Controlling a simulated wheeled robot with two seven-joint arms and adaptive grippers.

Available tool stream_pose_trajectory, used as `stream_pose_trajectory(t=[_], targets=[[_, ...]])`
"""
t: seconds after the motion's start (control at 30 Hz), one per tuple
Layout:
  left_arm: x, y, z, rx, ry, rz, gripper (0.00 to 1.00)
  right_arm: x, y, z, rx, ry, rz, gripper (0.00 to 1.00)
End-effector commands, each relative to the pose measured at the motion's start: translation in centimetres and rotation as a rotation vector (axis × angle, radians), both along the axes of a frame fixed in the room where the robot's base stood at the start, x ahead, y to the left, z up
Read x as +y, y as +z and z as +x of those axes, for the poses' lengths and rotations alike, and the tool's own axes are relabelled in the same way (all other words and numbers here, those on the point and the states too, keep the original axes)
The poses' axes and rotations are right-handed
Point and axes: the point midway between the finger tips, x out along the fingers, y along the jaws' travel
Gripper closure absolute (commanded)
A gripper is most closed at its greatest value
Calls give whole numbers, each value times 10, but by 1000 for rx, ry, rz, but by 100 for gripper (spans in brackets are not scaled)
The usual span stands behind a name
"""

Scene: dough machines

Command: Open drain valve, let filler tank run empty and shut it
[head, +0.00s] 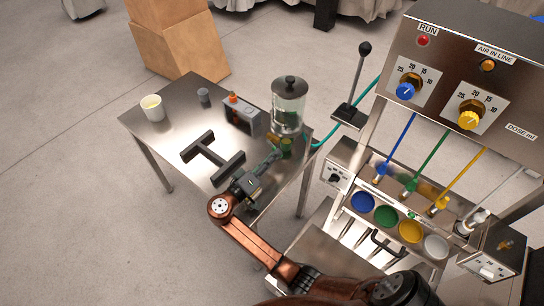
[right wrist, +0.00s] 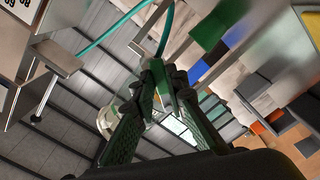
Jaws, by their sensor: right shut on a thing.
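The filler tank (head: 289,103) is a clear cylinder with a black lid, standing at the right end of the steel table. I cannot tell how much liquid is in it. The drain valve (head: 287,144) is at its foot, with green and brass-coloured parts, partly hidden by my gripper. My right gripper (head: 274,157) reaches it from the lower left and is shut on its handle. In the right wrist view the fingertips (right wrist: 164,82) close around a small green part; whether the valve is open or shut is not clear. My left gripper is not in view.
The steel table (head: 180,96) also holds a cream cup (head: 153,108), a small grey cup (head: 204,95), a grey box with an orange knob (head: 241,115) and a dark H-shaped stand (head: 213,158). A dosing machine (head: 460,75) with coloured tubes stands right.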

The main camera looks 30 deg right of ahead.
Motion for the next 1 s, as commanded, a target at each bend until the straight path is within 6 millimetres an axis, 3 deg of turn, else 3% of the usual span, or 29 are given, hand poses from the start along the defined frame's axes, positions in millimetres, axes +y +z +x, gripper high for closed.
stream_pose_trajectory(t=[0.53,0.57,0.8,1.0], targets=[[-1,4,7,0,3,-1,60,0,-2,0,-21,1,9,100],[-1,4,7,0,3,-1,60,0,-2,0,-21,1,9,86],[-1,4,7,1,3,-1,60,0,-1,0,-21,1,8,70],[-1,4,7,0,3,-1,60,0,-1,0,-22,0,8,70]])
